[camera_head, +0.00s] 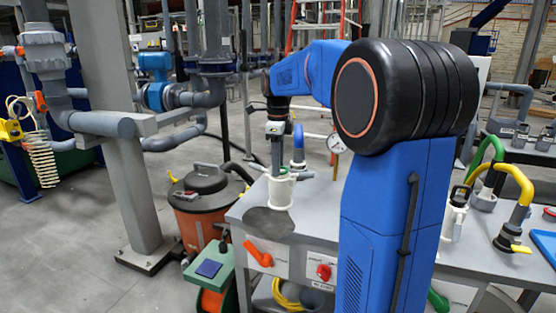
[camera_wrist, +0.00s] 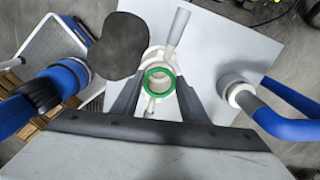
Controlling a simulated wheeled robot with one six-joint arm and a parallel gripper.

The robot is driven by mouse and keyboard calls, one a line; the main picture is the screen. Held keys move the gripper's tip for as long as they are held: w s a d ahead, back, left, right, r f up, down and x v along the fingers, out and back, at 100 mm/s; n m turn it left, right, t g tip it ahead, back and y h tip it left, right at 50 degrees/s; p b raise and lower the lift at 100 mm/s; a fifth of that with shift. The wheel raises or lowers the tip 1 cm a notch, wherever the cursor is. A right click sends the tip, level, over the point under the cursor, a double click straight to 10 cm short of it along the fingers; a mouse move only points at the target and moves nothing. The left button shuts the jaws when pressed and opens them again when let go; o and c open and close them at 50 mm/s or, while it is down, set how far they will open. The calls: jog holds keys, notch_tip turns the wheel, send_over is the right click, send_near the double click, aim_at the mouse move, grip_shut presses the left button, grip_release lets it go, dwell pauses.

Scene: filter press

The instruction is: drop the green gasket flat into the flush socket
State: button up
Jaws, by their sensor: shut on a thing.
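The green gasket (camera_wrist: 147,76) is a ring in the wrist view, between the two grey fingers of my gripper (camera_wrist: 159,84), which are shut on it. Its face is turned to the camera and white shows around it. A white fitting with side handles (camera_wrist: 157,55) lies in line beneath the gasket; I take it for the socket. In the head view my gripper (camera_head: 277,168) points down over the white fitting (camera_head: 281,192) on the bench. The gasket cannot be made out there, and the gap to the fitting cannot be told.
A dark round patch (camera_head: 269,222) lies on the grey bench (camera_head: 310,222) in front of the fitting. A blue pipe (camera_head: 298,145) rises behind it. In the wrist view, blue pipes stand on the left (camera_wrist: 60,85) and right (camera_wrist: 285,118). An orange lever (camera_head: 258,253) sticks out at the front.

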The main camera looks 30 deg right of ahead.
dwell(0.4)
jog(key=o, duration=0.7)
jog(key=shift+o, duration=0.2)
notch_tip(320, 180, up, 17)
jog(key=shift+r, duration=0.15)
jog(key=shift+s+a, duration=0.15)
jog(key=s+a+f+n+t, duration=0.1)
jog(key=s+a+f+n, duration=0.4)
jog(key=s+f+n, duration=0.4)
jog(key=s+a+f+n+t, duration=0.2)
jog(key=s+a+f+n, duration=0.3)
jog(key=s+f+n, duration=0.3)
jog(key=s+a+f+n+t, duration=0.1)
jog(key=s+a+f+n, duration=0.4)
jog(key=s+f+n, duration=0.4)
jog(key=s+f, duration=0.3)
jog(key=s, duration=0.1)
jog(key=shift+s+n+t, duration=0.2)
jog(key=shift+n+t, duration=0.1)
